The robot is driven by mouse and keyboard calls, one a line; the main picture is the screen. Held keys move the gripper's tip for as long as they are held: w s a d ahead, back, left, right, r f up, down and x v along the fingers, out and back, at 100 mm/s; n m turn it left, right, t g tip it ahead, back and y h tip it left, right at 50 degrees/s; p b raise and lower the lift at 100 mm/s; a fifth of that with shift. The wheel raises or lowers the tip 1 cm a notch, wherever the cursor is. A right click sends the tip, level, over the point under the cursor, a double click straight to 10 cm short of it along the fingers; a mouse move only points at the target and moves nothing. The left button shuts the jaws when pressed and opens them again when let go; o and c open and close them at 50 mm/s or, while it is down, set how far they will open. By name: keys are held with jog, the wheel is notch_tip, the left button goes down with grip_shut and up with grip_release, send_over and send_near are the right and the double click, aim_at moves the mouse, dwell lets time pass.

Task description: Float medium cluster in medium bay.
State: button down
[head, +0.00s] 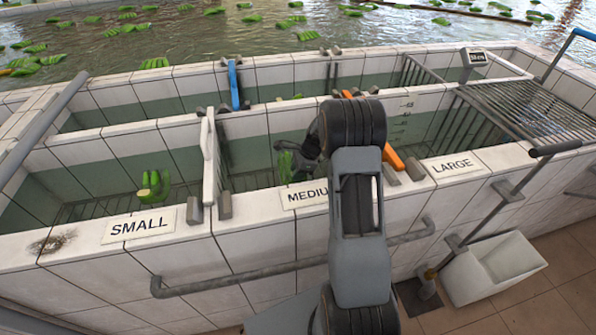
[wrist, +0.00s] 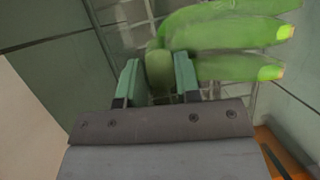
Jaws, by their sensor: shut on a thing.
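A green banana cluster (wrist: 225,45) fills the upper right of the wrist view, its stem between the two fingers of my gripper (wrist: 157,72). The fingers are shut on that stem. In the head view my gripper (head: 305,150) is down inside the medium bay (head: 250,157), behind the front wall. Part of the held cluster (head: 285,166) shows there as green just above the MEDIUM label (head: 305,195). My arm and the front wall hide the rest, so I cannot tell whether it touches water.
Another green cluster (head: 153,190) sits in the bay behind the SMALL label (head: 138,226). A white divider (head: 209,155) bounds the medium bay on the left, an orange one (head: 393,157) on the right. A metal rack (head: 525,108) overhangs the LARGE side.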

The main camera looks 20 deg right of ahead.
jog(key=shift+f, duration=0.3)
jog(key=c, duration=0.8)
grip_release()
jog(key=shift+o, duration=0.2)
jog(key=shift+f, duration=0.1)
jog(key=w+a+r+p+v, duration=0.1)
jog(key=a+p+v, duration=0.2)
jog(key=p+v, duration=0.5)
jog(key=w+a+r+p+v, duration=0.1)
jog(key=a+p+v, duration=0.2)
jog(key=v, duration=1.9)
jog(key=p, duration=0.4)
jog(key=shift+r+p, duration=0.4)
jog(key=shift+d, duration=0.15)
